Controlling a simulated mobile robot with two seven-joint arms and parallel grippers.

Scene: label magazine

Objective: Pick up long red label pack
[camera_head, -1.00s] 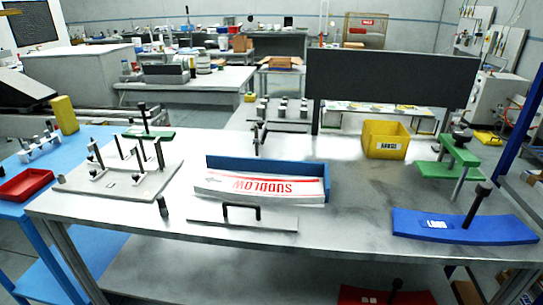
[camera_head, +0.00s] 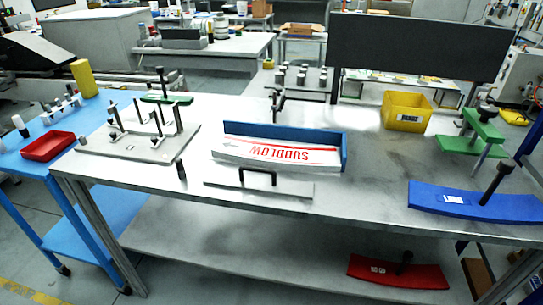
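A long white label pack with red lettering reading "SUDDLOW" (camera_head: 275,154) lies in a blue holder (camera_head: 335,137) near the middle of the metal table. The lettering appears upside down. A metal plate with a black handle (camera_head: 258,188) lies in front of it. A long red curved plate (camera_head: 385,271) with a black upright knob lies on the lower shelf, at the bottom right. Neither of my grippers shows in the head view.
A blue curved plate (camera_head: 430,194) with a black knob, a green clamp stand (camera_head: 468,145) and a yellow bin (camera_head: 405,112) stand on the right. A pegged fixture plate (camera_head: 140,142) is at left. A red tray (camera_head: 48,146) sits on the blue side table (camera_head: 92,120).

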